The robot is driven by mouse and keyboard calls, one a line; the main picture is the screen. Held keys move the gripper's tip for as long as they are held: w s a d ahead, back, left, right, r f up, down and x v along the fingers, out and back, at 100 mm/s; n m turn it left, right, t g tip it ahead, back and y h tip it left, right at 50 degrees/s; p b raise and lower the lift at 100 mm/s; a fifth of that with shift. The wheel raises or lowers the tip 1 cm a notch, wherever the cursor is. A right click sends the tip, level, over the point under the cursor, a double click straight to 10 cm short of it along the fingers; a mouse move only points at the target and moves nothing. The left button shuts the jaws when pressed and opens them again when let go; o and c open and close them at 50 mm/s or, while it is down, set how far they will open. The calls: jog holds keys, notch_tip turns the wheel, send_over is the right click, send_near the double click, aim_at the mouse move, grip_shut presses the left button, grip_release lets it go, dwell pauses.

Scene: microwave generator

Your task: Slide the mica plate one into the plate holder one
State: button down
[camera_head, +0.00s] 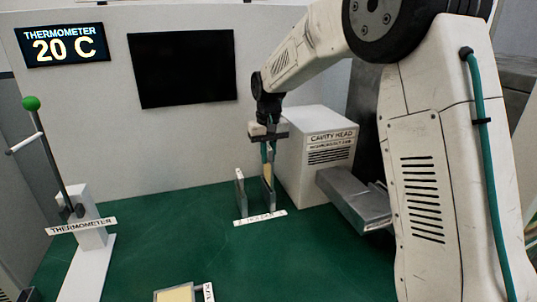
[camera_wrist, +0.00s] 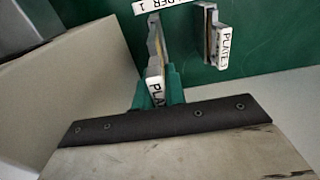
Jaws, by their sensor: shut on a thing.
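My gripper (camera_head: 268,146) is shut on a mica plate, a thin tan strip (camera_head: 267,173) pointing down. In the wrist view the green fingertips (camera_wrist: 158,88) pinch its white label (camera_wrist: 155,90), which reads "PLA" with the rest hidden. The plate holder one (camera_head: 240,189) shows as two grey upright posts behind a white label (camera_head: 260,217). The plate is at the right post, overlapping it; I cannot tell how deep it sits in the slot.
The white cavity head box (camera_head: 318,150) stands close right of the holder, with a grey metal duct (camera_head: 355,198) in front. Another framed tan plate (camera_head: 175,294) lies at the bottom edge. A thermometer stand with a lever (camera_head: 92,232) is at left. The green table between is clear.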

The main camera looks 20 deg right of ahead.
aim_at(268, 181)
jog(key=shift+f, duration=3.8)
jog(key=c, duration=1.4)
grip_release()
jog(key=shift+o, duration=0.2)
notch_tip(268, 181, up, 8)
jog(key=shift+s+f, duration=0.1)
jog(key=shift+s, duration=0.05)
jog(key=s+d+r, duration=0.1)
jog(key=s+r, duration=0.2)
jog(key=s, duration=1.7)
jog(key=s+d+r+t, duration=0.1)
jog(key=s+d+r, duration=0.1)
jog(key=s, duration=1.9)
jog(key=shift+s+r, duration=0.2)
jog(key=shift+r, duration=0.35)
